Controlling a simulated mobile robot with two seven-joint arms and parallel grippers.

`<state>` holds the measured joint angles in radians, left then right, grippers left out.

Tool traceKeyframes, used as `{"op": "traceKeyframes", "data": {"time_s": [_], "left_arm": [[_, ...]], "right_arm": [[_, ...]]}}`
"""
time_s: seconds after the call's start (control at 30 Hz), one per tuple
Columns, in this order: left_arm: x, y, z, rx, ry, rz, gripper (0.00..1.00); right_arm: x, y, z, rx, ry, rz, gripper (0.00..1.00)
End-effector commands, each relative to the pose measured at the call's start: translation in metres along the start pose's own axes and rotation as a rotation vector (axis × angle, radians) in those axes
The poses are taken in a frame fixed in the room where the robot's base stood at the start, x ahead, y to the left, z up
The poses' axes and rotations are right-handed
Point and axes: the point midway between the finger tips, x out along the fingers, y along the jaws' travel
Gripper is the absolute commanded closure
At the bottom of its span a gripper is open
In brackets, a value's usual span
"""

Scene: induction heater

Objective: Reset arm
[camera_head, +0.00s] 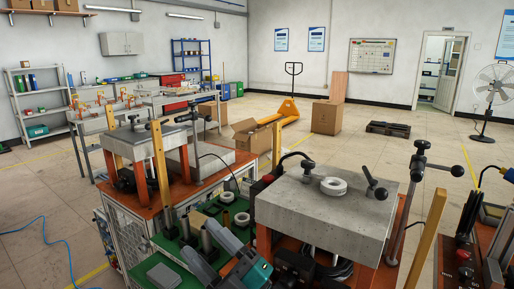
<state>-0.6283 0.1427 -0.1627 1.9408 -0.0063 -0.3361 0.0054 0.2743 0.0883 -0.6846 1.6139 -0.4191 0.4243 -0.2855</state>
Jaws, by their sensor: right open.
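The induction heater (325,217) on the right is a grey block-topped unit with black clamp handles and a tall post at its right side. A pale metal ring (333,186) lies flat on its top. My right gripper (207,243) comes in at the bottom centre, with two grey fingers spread apart and a teal body behind them. It is over the green work surface, left of the heater's block and apart from it. Nothing shows between its fingers. My left gripper is not in view.
A second grey-topped unit (150,139) stands at the left. More rings (242,219) lie on the green surface (176,246) between the units. Yellow posts (159,165) rise close by. Another machine (465,250) is at the right edge. Open floor lies behind.

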Motion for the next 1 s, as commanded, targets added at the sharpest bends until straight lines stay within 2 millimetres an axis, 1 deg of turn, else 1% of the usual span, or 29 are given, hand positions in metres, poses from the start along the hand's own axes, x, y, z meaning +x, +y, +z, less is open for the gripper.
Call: {"op": "traceKeyframes", "data": {"time_s": [0.03,0.07,0.1,0.17,0.2,0.27,0.3,0.37,0.4,0.47,0.5,0.6,0.7,0.77,0.8,1.0], "left_arm": [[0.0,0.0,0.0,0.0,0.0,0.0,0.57],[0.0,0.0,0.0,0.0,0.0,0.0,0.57],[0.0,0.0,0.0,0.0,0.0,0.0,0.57],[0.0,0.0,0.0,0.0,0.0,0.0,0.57],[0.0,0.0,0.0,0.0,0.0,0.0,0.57],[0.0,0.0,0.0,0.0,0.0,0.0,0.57],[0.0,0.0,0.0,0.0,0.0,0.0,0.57],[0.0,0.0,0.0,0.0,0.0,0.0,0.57],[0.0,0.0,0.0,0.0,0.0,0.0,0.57],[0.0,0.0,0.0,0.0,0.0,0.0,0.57],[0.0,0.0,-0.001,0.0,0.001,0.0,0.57],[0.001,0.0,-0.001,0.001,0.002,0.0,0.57],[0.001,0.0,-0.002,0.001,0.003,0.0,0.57],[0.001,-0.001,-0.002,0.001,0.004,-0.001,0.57],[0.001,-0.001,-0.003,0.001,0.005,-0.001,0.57],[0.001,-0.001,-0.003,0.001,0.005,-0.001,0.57]], "right_arm": [[-0.026,-0.005,0.02,0.088,-0.122,0.017,0.39],[-0.041,-0.008,0.032,0.135,-0.192,0.026,0.39],[-0.062,-0.012,0.046,0.199,-0.284,0.039,0.39],[-0.096,-0.02,0.064,0.294,-0.42,0.057,0.39],[-0.121,-0.026,0.075,0.355,-0.512,0.068,0.39],[-0.161,-0.036,0.088,0.445,-0.647,0.085,0.39],[-0.189,-0.043,0.094,0.504,-0.738,0.096,0.39],[-0.233,-0.054,0.1,0.589,-0.87,0.113,0.39],[-0.261,-0.061,0.1,0.641,-0.956,0.123,0.39],[-0.3,-0.071,0.098,0.711,-1.072,0.138,0.39],[-0.324,-0.076,0.095,0.752,-1.14,0.147,0.39],[-0.37,-0.085,0.085,0.83,-1.276,0.166,0.39],[-0.399,-0.091,0.077,0.876,-1.36,0.177,0.39],[-0.408,-0.092,0.074,0.891,-1.388,0.181,0.39],[-0.411,-0.093,0.073,0.896,-1.398,0.183,0.39],[-0.412,-0.093,0.073,0.897,-1.399,0.183,0.39]]}}
